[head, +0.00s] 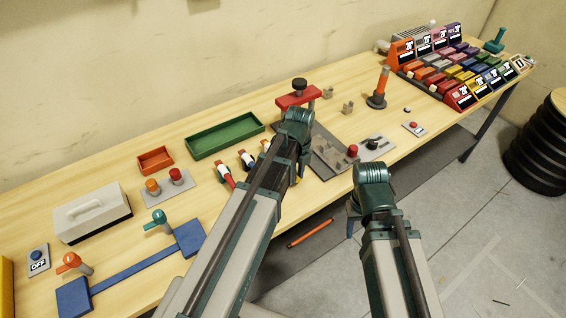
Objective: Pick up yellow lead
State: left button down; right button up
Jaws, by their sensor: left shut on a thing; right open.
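A small patch of the yellow lead (298,180) shows beside my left forearm, over the front part of the bench; the rest of it is hidden behind the arm. My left gripper (295,178) points down there, mostly hidden by its own arm, and is shut on the yellow lead. My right gripper (351,230) hangs down past the bench's front edge, over the floor; it is open and empty, its fingers partly hidden by the wrist.
An orange rod (310,233) lies below the bench.

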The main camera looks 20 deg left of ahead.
pick_arm(q)
jog(key=shift+r, duration=0.1)
notch_tip(320, 180, up, 10)
jog(key=p, duration=1)
pick_arm(e)
notch_tip(320, 180, up, 10)
